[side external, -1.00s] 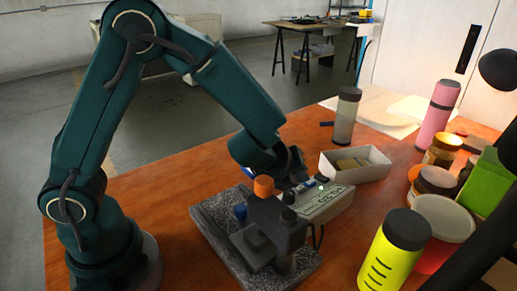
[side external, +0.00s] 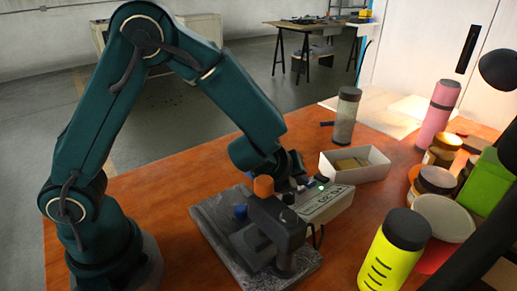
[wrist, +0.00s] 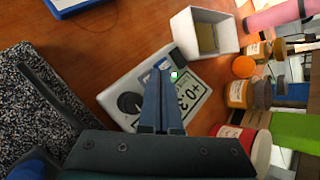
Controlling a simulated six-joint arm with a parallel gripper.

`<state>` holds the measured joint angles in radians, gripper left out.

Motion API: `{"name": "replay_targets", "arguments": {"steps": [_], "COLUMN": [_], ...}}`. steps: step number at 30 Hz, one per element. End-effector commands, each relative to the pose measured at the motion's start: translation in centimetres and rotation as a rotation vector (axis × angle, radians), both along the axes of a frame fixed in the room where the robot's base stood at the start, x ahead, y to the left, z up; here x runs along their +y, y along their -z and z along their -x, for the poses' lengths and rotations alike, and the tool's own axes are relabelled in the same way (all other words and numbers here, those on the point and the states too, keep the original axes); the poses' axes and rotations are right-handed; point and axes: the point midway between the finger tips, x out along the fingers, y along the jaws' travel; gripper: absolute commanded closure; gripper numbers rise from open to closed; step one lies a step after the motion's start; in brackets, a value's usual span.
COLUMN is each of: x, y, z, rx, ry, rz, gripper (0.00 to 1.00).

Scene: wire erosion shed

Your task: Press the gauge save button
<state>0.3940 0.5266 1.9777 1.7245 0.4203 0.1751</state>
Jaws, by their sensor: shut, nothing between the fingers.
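The gauge is a pale box (side external: 333,206) with a number display, on the wooden table beside the granite stand. In the wrist view its face (wrist: 160,60) shows a black knob (wrist: 129,103), a display reading "+0.3" (wrist: 188,98) with the rest hidden, and a small lit green square (wrist: 174,75). The green light (side external: 321,186) also shows in the side view. My gripper (wrist: 162,70) is shut and empty, its fingertips over the gauge face just left of the green square. I cannot tell whether they touch. In the side view my gripper (side external: 300,180) is at the gauge's back end.
The dark stand with an orange cap (side external: 263,187) rises close to my gripper on the granite base (side external: 215,225). A white open box (side external: 357,163) stands behind the gauge. A yellow canister (side external: 392,250) and several jars stand at right.

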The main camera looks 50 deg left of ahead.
Motion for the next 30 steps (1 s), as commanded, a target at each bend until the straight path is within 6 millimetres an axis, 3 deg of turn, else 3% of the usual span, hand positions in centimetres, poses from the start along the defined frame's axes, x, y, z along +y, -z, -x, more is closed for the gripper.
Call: {"name": "replay_targets", "arguments": {"steps": [30], "x": [-0.04], "y": [0.96], "z": [0.11], "rx": [0.005], "ry": [0.002], "rz": [-0.001], "gripper": [1.0]}}
